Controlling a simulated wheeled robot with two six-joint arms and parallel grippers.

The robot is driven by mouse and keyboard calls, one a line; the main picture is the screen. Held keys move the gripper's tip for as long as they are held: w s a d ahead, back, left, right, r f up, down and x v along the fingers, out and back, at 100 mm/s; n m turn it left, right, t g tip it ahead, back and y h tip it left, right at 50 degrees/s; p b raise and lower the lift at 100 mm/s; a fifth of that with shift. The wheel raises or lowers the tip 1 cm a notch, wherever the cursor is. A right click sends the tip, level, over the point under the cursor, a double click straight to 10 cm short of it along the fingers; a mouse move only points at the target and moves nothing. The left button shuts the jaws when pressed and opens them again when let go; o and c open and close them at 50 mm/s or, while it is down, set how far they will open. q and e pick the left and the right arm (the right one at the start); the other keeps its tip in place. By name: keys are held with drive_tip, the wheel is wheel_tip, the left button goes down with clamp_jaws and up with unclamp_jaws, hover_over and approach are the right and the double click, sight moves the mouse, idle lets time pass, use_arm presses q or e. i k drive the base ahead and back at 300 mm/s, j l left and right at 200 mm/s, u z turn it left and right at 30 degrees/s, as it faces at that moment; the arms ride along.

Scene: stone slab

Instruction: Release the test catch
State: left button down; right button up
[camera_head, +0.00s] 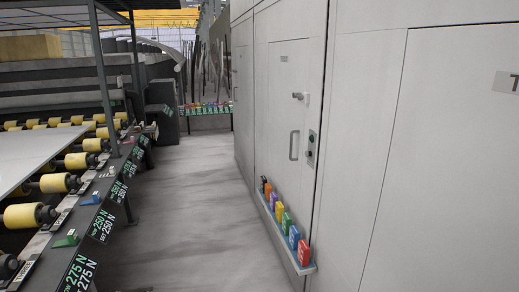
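No part is plainly marked as the test catch, so I cannot tell which one it is. A tall pale cabinet door (288,170) stands at the right and looks shut. It carries a small light-coloured latch or knob (299,96), an upright grey pull handle (293,145) and a dark-and-grey lock plate (310,141). Along the left, a dark machine rail (118,186) bears labels reading 250 N and 275 N. A green lever-like piece (66,240) sits on it. Neither of my grippers is in view.
A low shelf (279,237) with several coloured numbered blocks (304,253) juts from the cabinet's foot. Yellow rollers (55,183) carry a pale sheet (28,153) at left. A grey floor aisle (190,200) runs clear between, toward another shelf of coloured items (206,108).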

sight(299, 96)
drive_tip(key=i+z, duration=0.2)
drive_tip(key=i, duration=0.25)
drive_tip(key=i+j+z, duration=0.2)
drive_tip(key=i, duration=0.2)
drive_tip(key=i+j+z, duration=0.2)
drive_tip(key=i, duration=0.2)
drive_tip(key=i+j+z, duration=0.2)
drive_tip(key=i, duration=0.2)
drive_tip(key=i+j+z, duration=0.6)
drive_tip(key=i+j, duration=0.15)
